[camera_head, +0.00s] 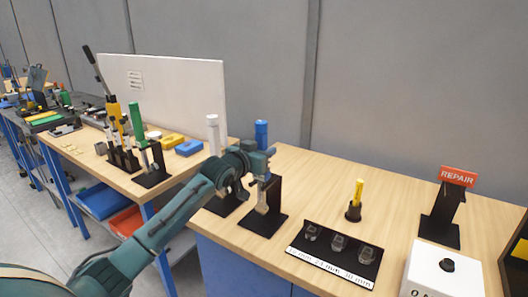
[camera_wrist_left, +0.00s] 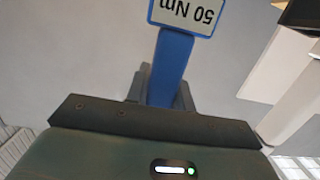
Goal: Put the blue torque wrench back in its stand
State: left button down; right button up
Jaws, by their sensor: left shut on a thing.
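The blue torque wrench (camera_head: 261,131) stands upright, its blue handle top showing above my left gripper (camera_head: 262,168). In the left wrist view its blue body (camera_wrist_left: 172,65) carries a "50 Nm" plate and runs between the fingers. My left gripper is shut on it. A black stand (camera_head: 272,217) is directly below the gripper. The wrench's pale lower end shows in front of the stand's upright; I cannot tell whether it is seated. The gripper hides the middle of the wrench. My right gripper is not in view.
A white-handled wrench (camera_head: 213,135) stands just left, partly behind my arm. A green-handled wrench (camera_head: 138,125) stands farther left. To the right are a black tray (camera_head: 340,247) with several clear pieces, a yellow tool (camera_head: 357,192) and a REPAIR sign (camera_head: 458,177). The bench behind is clear.

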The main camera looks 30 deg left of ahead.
pick_arm(q)
jog(key=shift+f+b, duration=0.35)
jog(key=shift+f, duration=0.3)
dwell(0.8)
